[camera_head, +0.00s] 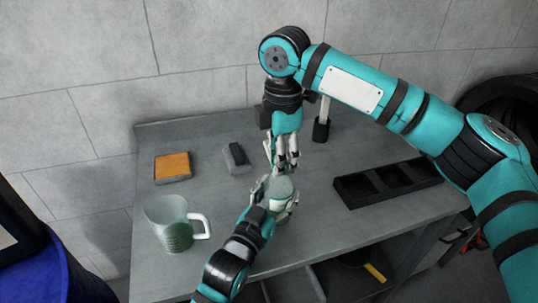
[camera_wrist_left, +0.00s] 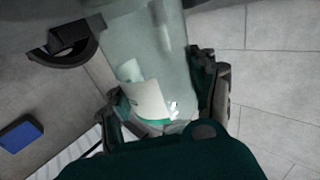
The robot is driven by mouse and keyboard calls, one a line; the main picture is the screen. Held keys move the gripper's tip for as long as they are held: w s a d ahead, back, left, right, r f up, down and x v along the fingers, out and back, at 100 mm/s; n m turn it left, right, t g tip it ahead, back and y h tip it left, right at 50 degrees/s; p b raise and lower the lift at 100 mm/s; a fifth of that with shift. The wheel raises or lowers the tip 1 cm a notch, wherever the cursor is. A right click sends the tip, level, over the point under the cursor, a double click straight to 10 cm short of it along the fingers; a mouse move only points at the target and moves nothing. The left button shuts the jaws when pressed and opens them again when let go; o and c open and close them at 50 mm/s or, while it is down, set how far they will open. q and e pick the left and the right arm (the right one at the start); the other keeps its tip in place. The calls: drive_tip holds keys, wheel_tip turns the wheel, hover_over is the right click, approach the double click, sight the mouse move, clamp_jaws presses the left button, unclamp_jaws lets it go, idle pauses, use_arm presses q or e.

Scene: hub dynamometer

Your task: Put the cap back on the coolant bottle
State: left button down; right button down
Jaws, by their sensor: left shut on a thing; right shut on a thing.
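The coolant bottle is a pale, translucent green container; its rounded upper part (camera_head: 279,187) shows at mid-table in the head view. In the left wrist view its body (camera_wrist_left: 150,60) fills the middle, with a white and green label. My left gripper (camera_head: 270,193) is shut on the bottle, with fingers on both sides of it; they also show in the left wrist view (camera_wrist_left: 165,105). My right gripper (camera_head: 287,160) points down just behind and above the bottle, its fingers closed together. The cap is not clearly visible; the right fingertips hide what they hold.
A green-tinted mug (camera_head: 170,228) stands front left. An orange-topped block (camera_head: 172,166) and a dark grey block (camera_head: 237,158) lie behind. A white and black upright item (camera_head: 322,125) stands at the back. A black compartment tray (camera_head: 388,183) lies right. The grey table (camera_head: 330,225) is clear in front of the tray.

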drive_tip(key=m, duration=0.7)
drive_tip(key=shift+f, duration=0.1)
drive_tip(key=m, duration=0.4)
drive_tip(key=c, duration=0.8)
unclamp_jaws()
drive_tip(key=shift+c, duration=0.2)
wheel_tip(320, 180, up, 12)
drive_tip(key=shift+a+r, duration=0.15)
drive_tip(key=shift+r, duration=0.05)
drive_tip(key=shift+s, duration=0.1)
use_arm(q)
drive_tip(key=shift+c, duration=1.4)
unclamp_jaws()
